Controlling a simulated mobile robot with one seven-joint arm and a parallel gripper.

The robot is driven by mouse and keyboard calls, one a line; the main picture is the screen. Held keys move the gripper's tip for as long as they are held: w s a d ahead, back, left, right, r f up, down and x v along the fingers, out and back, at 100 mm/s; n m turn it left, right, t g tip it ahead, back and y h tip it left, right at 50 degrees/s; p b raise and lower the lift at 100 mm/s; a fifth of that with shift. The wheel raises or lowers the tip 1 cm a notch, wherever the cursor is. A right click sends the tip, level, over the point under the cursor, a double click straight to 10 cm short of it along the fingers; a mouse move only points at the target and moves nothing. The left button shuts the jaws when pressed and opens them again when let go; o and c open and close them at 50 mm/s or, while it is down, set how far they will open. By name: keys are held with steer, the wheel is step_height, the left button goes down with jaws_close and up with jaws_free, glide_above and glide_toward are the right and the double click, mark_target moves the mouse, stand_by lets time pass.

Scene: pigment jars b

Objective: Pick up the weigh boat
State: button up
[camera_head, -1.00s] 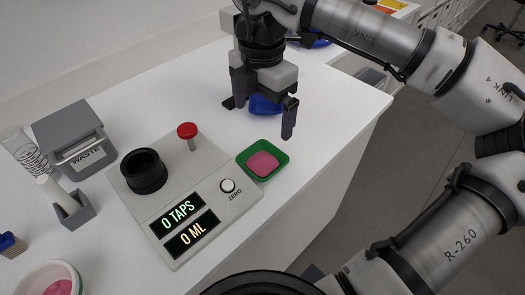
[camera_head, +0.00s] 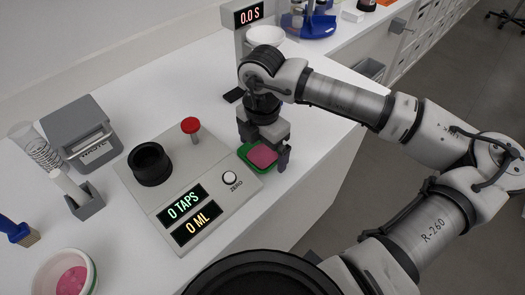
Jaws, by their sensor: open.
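The weigh boat appears to be the small green square dish (camera_head: 252,166) with pink content, on the white table beside the right edge of the grey tap station. My gripper (camera_head: 264,150) is open and points down over this dish. One finger shows at the dish's right side. The other is at its far left side, partly behind the dish and hard to make out. The gripper body hides the far part of the dish. I cannot tell whether the fingers touch it.
The grey station (camera_head: 185,190) with its black cup (camera_head: 150,164) and red knob (camera_head: 190,126) stands close on the left. A grey waste box (camera_head: 80,130) is further left. A white bowl (camera_head: 62,275) with pink content is at the lower left. The table's right edge is near.

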mark_target(263, 157)
steer(key=c, duration=1)
step_height(263, 157, up, 10)
steer(key=shift+s+f+b, duration=0.1)
steer(key=shift+b, duration=1.1)
